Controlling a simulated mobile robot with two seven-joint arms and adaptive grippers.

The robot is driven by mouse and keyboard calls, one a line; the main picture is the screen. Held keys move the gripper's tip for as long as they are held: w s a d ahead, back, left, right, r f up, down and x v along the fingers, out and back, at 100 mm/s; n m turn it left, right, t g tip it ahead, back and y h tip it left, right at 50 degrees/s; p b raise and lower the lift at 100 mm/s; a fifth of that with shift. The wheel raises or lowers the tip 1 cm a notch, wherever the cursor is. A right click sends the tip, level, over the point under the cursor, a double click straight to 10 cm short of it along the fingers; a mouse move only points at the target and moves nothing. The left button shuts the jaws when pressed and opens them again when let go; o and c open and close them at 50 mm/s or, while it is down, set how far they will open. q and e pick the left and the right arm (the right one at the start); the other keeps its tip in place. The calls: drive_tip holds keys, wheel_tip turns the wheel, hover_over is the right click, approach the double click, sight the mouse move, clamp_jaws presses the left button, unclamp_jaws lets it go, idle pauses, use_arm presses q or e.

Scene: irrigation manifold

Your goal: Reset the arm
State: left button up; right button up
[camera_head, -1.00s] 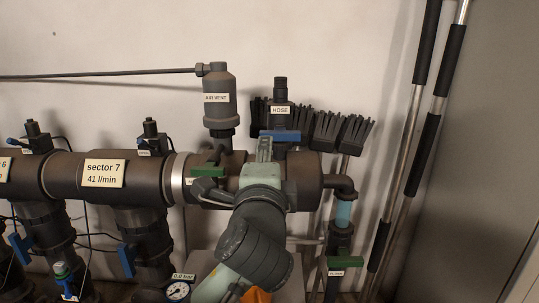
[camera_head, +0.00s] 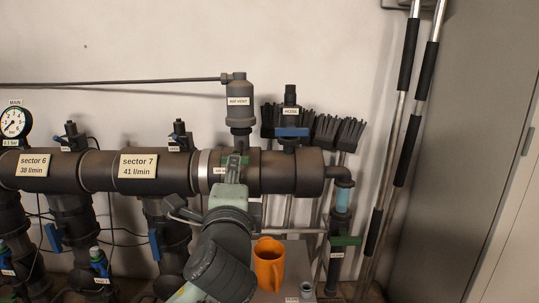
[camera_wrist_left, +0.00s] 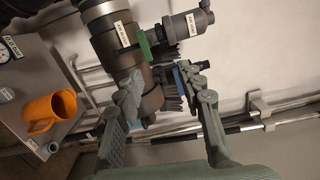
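My left arm rises from the bottom of the head view, with its gripper (camera_head: 234,165) in front of the dark manifold pipe (camera_head: 280,172), below the air vent (camera_head: 240,105). In the left wrist view the left gripper (camera_wrist_left: 160,85) is open, its two fingers apart with nothing held between them. The pipe and a blue hose-valve handle (camera_head: 291,132) show beyond the fingers. A green handle (camera_wrist_left: 144,45) at the air vent shows in the left wrist view; the arm partly hides it in the head view. My right gripper is not in view.
An orange mug (camera_head: 268,265) stands on a grey surface (camera_head: 298,255) below the pipe. Black brushes (camera_head: 337,133) are behind the pipe end. Long poles (camera_head: 400,130) lean at the right beside a grey cabinet (camera_head: 460,150). Sector valves line the left.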

use_arm(q)
drive_tip(key=w+a+f+m+y, duration=0.1)
drive_tip(key=w+a+f+y, duration=0.15)
drive_tip(key=a, duration=0.95)
drive_tip(key=s+a+f+n+g+y, duration=0.1)
drive_tip(key=s+a+f+n+g, duration=0.2)
drive_tip(key=f, duration=0.7)
drive_tip(key=a+f+n+g, duration=0.25)
drive_tip(key=a+f, duration=0.35)
drive_tip(key=f, duration=0.5)
drive_tip(key=s+a+f+n+g, duration=0.45)
drive_tip(key=s+a+f, duration=0.45)
drive_tip(key=s+f, duration=0.35)
drive_tip(key=s+a+f+n+g, duration=0.45)
drive_tip(key=s+a+f, duration=0.35)
drive_tip(key=s+f, duration=0.5)
drive_tip(key=s+d+f+n+h, duration=0.1)
drive_tip(key=d+f, duration=0.2)
drive_tip(key=d, duration=0.6)
drive_tip(key=d+f+n+h, duration=0.2)
drive_tip(key=d+f, duration=0.1)
drive_tip(key=d, duration=0.6)
drive_tip(key=shift+s+f, duration=0.15)
drive_tip(key=shift+s, duration=0.2)
